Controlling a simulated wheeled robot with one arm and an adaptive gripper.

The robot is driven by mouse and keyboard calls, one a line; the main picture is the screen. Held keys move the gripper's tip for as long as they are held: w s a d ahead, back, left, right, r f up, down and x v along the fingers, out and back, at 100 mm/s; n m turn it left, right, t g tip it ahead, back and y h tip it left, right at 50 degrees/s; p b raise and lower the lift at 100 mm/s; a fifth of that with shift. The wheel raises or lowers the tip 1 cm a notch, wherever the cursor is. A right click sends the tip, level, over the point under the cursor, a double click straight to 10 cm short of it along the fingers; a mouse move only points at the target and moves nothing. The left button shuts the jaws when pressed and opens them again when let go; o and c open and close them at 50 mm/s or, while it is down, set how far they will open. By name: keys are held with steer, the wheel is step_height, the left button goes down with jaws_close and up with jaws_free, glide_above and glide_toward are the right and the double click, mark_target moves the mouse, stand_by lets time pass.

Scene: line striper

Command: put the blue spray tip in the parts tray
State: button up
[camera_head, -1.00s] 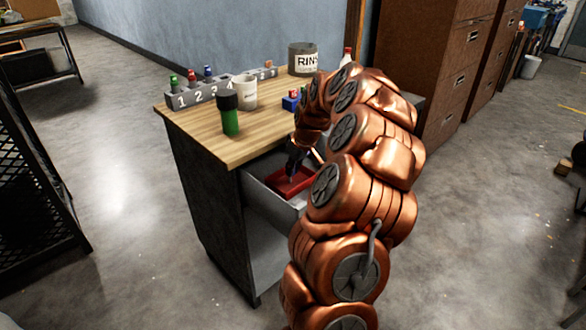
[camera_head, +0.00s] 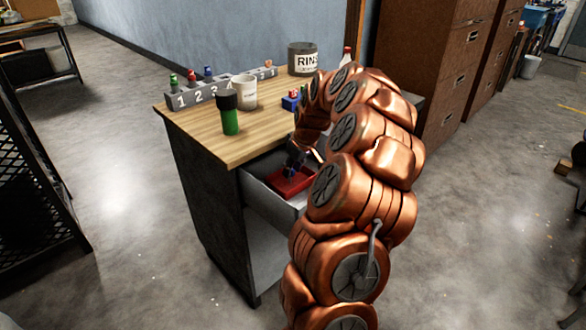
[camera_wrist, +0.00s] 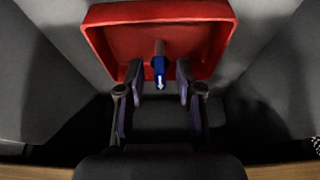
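The red parts tray (camera_head: 291,184) sits inside the open drawer of the workbench. It fills the upper middle of the wrist view (camera_wrist: 112,42). The blue spray tip (camera_wrist: 159,66), with a grey end and a small white mark, shows at the tray's near side, between my fingers. My gripper (camera_wrist: 160,84) is open, with a clear gap on each side of the tip. In the head view my gripper (camera_head: 294,162) is low over the tray, partly hidden by my arm. I cannot tell exactly how the tip rests.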

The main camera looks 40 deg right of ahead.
steer(key=v, duration=1.2)
steer(key=s+a+n+g+y, duration=0.1)
steer(key=s+a, duration=0.2)
steer(key=a, duration=1)
steer(key=s+a+n+g, duration=0.1)
steer(key=s+a+g, duration=0.1)
steer(key=a, duration=1.1)
steer(key=s+a+f+g, duration=0.1)
steer(key=s+a+f, duration=0.1)
steer(key=s, duration=0.5)
steer(key=s+a+f+m+g, duration=0.1)
steer(key=s+a+f, duration=0.1)
steer(key=s+a, duration=0.3)
steer(key=s+a+f+g, duration=0.1)
steer(key=s+a+f, duration=0.2)
steer(key=s, duration=0.7)
steer(key=shift+s+a+m+g+h, duration=0.25)
steer(key=shift+a+m+g+h, duration=0.15)
steer(key=shift+a, duration=0.2)
steer(key=shift+f, duration=0.15)
step_height(320, 180, up, 20)
steer(key=t+p, duration=0.1)
steer(key=p, duration=1.8)
